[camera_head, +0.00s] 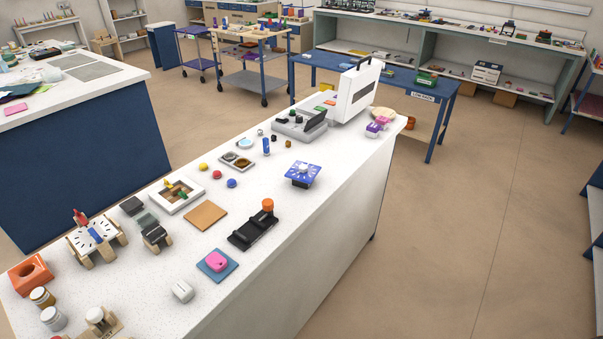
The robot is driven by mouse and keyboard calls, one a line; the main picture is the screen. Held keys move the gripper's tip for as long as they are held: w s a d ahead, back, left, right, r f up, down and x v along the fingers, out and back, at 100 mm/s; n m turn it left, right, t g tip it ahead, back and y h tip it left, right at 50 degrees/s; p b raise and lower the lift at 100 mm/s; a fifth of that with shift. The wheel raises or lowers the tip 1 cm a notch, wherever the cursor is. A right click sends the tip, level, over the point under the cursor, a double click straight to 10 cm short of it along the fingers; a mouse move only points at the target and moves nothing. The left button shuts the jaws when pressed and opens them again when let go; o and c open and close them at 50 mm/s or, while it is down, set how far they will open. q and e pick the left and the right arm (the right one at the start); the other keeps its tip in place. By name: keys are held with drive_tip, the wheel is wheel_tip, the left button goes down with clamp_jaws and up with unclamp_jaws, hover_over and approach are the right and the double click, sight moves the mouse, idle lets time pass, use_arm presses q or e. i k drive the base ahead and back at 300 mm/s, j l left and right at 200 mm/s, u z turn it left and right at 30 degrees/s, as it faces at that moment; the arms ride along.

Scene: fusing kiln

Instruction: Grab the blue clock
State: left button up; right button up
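The thing that best fits the blue clock is a blue square plate (303,171) with white dial marks and a pale round knob in its middle. It sits raised a little on a dark base, near the right edge of the long white speckled counter (330,205). A white dial board (96,236) on wooden legs, with a blue bar and a red piece, stands at the counter's left part. Neither my left nor my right gripper is in view.
A black sliding fixture with an orange knob (267,206), a tan square (205,215) and a pink block on a blue pad (217,261) lie nearer. A blue cylinder (266,146) and a grey device (300,125) stand beyond. Open floor (460,230) lies to the right.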

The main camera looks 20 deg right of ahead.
sight(303, 181)
drive_tip(key=i+l+u, duration=0.1)
drive_tip(key=l, duration=0.35)
drive_tip(key=i+l, duration=0.15)
drive_tip(key=l, duration=0.3)
drive_tip(key=i+l+u, duration=0.15)
drive_tip(key=l, duration=0.35)
drive_tip(key=i+l, duration=0.1)
drive_tip(key=l, duration=0.35)
drive_tip(key=i+l+u, duration=0.15)
drive_tip(key=l, duration=0.35)
